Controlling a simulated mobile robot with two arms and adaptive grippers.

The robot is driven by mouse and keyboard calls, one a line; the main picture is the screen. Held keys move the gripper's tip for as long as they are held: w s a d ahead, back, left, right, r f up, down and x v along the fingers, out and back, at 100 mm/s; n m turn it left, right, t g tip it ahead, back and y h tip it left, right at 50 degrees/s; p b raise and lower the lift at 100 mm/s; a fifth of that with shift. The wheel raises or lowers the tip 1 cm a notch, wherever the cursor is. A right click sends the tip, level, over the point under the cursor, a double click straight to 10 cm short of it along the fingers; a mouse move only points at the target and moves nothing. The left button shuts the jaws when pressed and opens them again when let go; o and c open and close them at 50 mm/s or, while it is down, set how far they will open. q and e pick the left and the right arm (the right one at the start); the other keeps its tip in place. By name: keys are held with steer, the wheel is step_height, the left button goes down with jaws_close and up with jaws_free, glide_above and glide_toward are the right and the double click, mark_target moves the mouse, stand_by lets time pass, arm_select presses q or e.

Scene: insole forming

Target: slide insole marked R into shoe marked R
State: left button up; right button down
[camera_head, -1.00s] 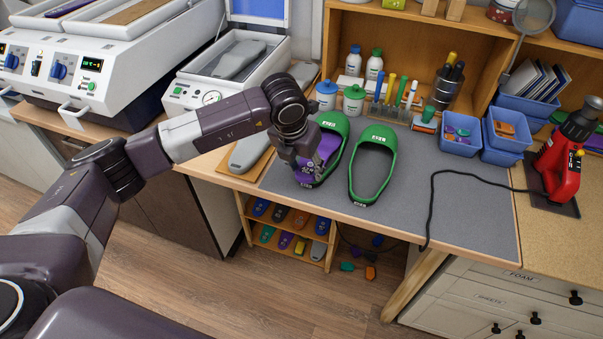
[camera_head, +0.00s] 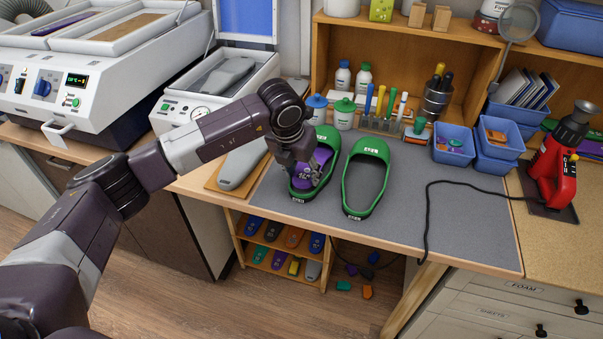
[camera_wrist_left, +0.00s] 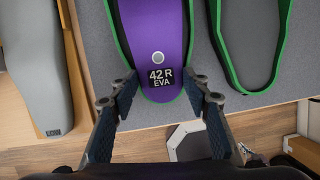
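The purple insole (camera_wrist_left: 158,35), marked "42 R EVA" at its heel, lies inside a green-rimmed shoe (camera_wrist_left: 115,28). The green rim shows around its heel and along its left side. In the head view the insole (camera_head: 322,155) shows in the left of two green shoes (camera_head: 299,192); the small shoe label is too small to read. My left gripper (camera_wrist_left: 161,84) is over the heel end, one finger on each side. Its fingers stand apart, wider than the insole's heel, and appear not to clamp it. My right gripper is out of view.
A second green shoe (camera_head: 346,190), empty, stands just to the right. A grey insole-shaped form (camera_head: 243,165) on a board lies to the left. Bottles and a tool rack (camera_head: 383,125) stand behind. A black cable (camera_head: 428,215) crosses the grey mat; its front right is clear.

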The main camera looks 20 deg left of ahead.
arm_select(q)
steer(key=o, duration=0.5)
steer(key=v, duration=1.2)
steer(key=shift+d, duration=0.1)
